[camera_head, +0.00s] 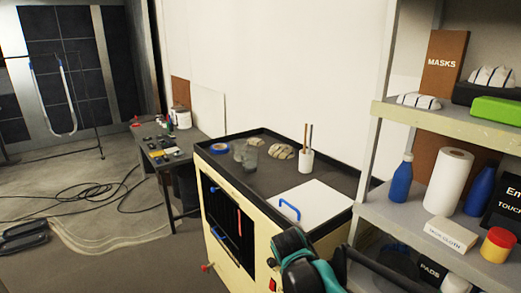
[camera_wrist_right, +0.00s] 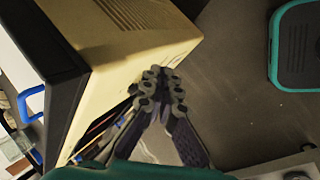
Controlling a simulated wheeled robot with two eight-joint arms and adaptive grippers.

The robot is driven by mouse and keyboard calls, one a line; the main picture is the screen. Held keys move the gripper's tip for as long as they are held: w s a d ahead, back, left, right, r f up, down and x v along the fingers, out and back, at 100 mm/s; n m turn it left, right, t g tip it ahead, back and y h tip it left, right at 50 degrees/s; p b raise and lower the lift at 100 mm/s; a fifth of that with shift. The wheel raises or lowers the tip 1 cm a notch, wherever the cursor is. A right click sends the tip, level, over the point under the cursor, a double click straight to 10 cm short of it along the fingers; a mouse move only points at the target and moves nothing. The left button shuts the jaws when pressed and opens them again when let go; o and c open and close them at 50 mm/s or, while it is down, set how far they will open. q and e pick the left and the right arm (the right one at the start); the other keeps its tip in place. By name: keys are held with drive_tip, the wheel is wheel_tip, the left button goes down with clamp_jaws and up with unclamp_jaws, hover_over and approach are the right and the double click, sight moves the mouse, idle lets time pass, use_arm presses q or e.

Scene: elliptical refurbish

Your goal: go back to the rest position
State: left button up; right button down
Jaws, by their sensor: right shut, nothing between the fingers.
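My right gripper (camera_wrist_right: 163,88) shows in the right wrist view with its two dark linked fingers together and nothing between them. It is beside the lower edge of a cream cabinet (camera_wrist_right: 135,60), over the grey floor (camera_wrist_right: 235,110). Whether the fingers touch the cabinet is hard to tell. In the head view my teal and black right arm rises at the bottom, in front of the workbench cart (camera_head: 255,235), and its fingertips are not clear there. My left gripper is in neither view.
The cart's black-rimmed top (camera_head: 270,178) holds a white cup (camera_head: 306,161), a blue tape roll (camera_head: 214,148) and a white board (camera_head: 305,204). A loaded shelf (camera_head: 405,215) stands close on the right. Black cables (camera_head: 95,190) lie on the floor at left.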

drive_tip(key=s+d+m+t+y, duration=0.1)
drive_tip(key=s+d+m, duration=0.2)
drive_tip(key=s+m, duration=0.3)
drive_tip(key=s+d+f+m+t+y, duration=0.1)
drive_tip(key=s+d+m, duration=0.2)
drive_tip(key=s, duration=1)
drive_tip(key=shift+d+f+m+y, duration=0.2)
drive_tip(key=shift+m+y, duration=0.1)
drive_tip(key=shift+m, duration=1.4)
